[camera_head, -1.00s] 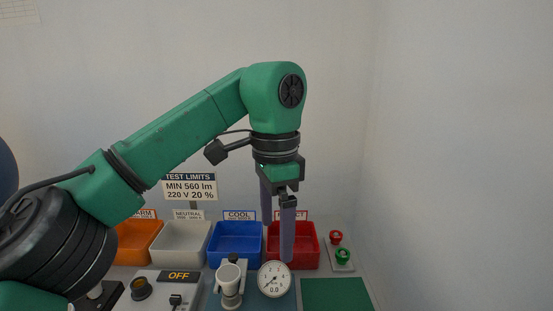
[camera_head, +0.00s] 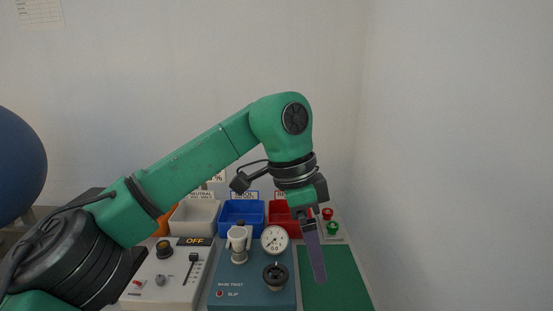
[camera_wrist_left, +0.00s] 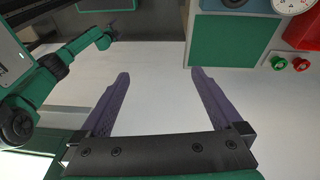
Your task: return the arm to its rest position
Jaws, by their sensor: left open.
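My left gripper (camera_head: 317,270) hangs from the green arm in the head view, over the near left part of the green mat (camera_head: 343,272). It points down with a slight tilt, and its purple fingers overlap one another there. In the left wrist view the gripper (camera_wrist_left: 158,75) shows its two fingers wide apart with nothing between them. A second green arm, which seems to be my right one, shows at the left of the left wrist view. Its far end is too small to read.
White (camera_head: 196,218), blue (camera_head: 243,211) and red (camera_head: 281,221) bins stand at the back, with an orange bin partly hidden. A blue-grey test panel (camera_head: 230,282) with a gauge (camera_head: 274,239) and a grey OFF panel (camera_head: 172,281) lie in front. Red and green buttons (camera_head: 332,229) stand beyond the mat.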

